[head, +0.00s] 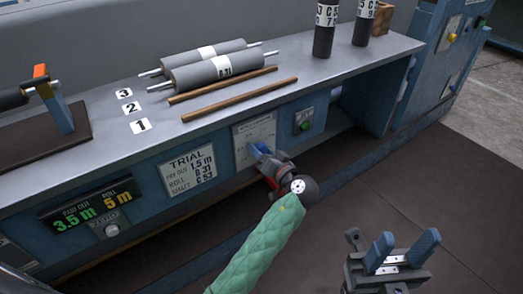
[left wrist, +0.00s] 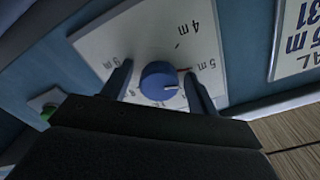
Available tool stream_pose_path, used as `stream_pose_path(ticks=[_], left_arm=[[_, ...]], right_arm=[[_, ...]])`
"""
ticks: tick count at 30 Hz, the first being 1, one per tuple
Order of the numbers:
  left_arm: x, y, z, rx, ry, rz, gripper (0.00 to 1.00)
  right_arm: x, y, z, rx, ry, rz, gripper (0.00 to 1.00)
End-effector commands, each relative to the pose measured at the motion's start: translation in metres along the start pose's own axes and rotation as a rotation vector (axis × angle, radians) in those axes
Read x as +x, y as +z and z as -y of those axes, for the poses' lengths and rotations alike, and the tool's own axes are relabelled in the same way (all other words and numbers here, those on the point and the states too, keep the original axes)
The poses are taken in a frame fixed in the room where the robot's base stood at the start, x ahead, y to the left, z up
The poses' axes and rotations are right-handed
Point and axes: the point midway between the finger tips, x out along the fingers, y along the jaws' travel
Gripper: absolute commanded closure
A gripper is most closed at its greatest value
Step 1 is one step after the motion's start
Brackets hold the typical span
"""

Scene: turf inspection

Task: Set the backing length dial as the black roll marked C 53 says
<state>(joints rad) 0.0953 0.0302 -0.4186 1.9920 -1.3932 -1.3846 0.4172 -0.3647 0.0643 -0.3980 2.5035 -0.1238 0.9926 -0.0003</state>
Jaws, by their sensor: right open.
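The dial's blue knob (head: 262,150) is on the bench's front panel; in the left wrist view the knob (left wrist: 158,80) has a white line pointing right and slightly down. A red mark is by "5 m" on its pale scale plate (left wrist: 150,38); "4 m" is higher. My left gripper (left wrist: 160,85) is open, its fingers on either side of the knob with small gaps. My right gripper (head: 402,252) is open and empty, away from the bench. Two upright black rolls (head: 324,38) (head: 364,25) stand at the back right; their cut-off labels are not fully readable.
A display (head: 90,210) reads 3.5 m and 5 m. A TRIAL card (head: 187,172) hangs beside the dial. Grey rolls (head: 222,70), brown rods (head: 240,100) and number cards (head: 132,107) lie on the bench top. A green button (head: 304,125) is right of the dial.

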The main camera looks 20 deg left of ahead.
Motion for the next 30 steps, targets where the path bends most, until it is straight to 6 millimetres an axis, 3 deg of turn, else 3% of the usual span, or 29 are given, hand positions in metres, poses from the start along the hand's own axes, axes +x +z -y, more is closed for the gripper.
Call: stream_pose_path(ticks=[1, 6, 18, 26, 30], left_arm=[[0.0, 0.0, 0.0, 0.0, 0.0, 0.0, 0.51], [0.0, 0.0, 0.0, 0.0, 0.0, 0.0, 0.84], [0.0, -0.001, 0.001, 0.02, 0.0, 0.001, 0.84], [-0.001, -0.002, 0.002, 0.074, -0.001, 0.0, 0.84], [0.0, -0.002, 0.002, 0.112, -0.001, 0.001, 0.84]], right_arm=[[0.0, 0.0, 0.0, 0.0, 0.0, 0.0, 0.55], [-0.001, 0.001, 0.0, 0.0, 0.0, 0.002, 0.55], [-0.002, 0.008, -0.001, -0.003, 0.002, 0.033, 0.55], [-0.059, 0.075, -0.001, 0.012, 0.026, 0.35, 0.55], [-0.1, 0.111, -0.001, 0.026, 0.041, 0.548, 0.55]])
